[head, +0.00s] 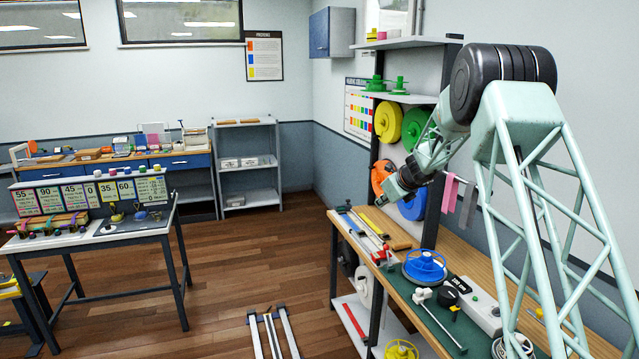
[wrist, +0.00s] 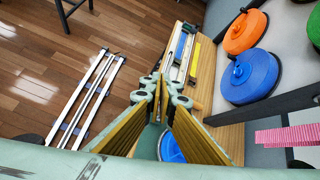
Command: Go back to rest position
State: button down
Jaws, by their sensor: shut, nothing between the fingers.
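My gripper (head: 393,190) hangs at the end of my pale green arm, above the wooden workbench (head: 455,242) on the right in the head view. In the wrist view my gripper (wrist: 163,88) has its fingertips close together, shut, with nothing held between them. A blue reel (wrist: 172,146) shows beneath and between the finger pads. The same blue reel (head: 425,265) sits on the bench's green mat in the head view, below my gripper and apart from it.
Colored spools hang on the wall rack, including a yellow one (head: 387,121) and an orange one (wrist: 246,32). Pink straps (head: 449,193) hang nearby. Metal rails (head: 273,332) lie on the floor. A table with price signs (head: 100,238) stands left.

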jog(key=s+a+r+n+b, duration=0.2)
jog(key=s+a+r+n, duration=0.25)
jog(key=s+r, duration=0.45)
jog(key=s+a+r+n+g+b, duration=0.1)
jog(key=s+a+r+n+b, duration=0.2)
jog(key=s, duration=0.8)
jog(key=s+r+n+g+y, duration=0.15)
jog(key=s+n, duration=0.25)
jog(key=s, duration=0.7)
jog(key=s+a+r+n+h+b, duration=0.15)
jog(key=s+r+n, duration=0.25)
jog(key=s, duration=0.6)
jog(key=s+d+f+n+g+b, duration=0.1)
jog(key=s+f+n, duration=0.3)
jog(key=s, duration=1.1)
jog(key=s+d+f+n+h+b, duration=0.1)
jog(key=s+d+f+n+b, duration=0.2)
jog(key=s, duration=1.3)
jog(key=s+d+f+n+g+h+b, duration=0.1)
jog(key=s+f+n+b, duration=0.2)
jog(key=s, duration=1.3)
notch_tip(320, 180, down, 3)
jog(key=n, duration=0.3)
jog(key=shift+s+d+r+g, duration=0.15)
jog(key=shift+s+d+g, duration=0.1)
jog(key=shift+d+g, duration=0.15)
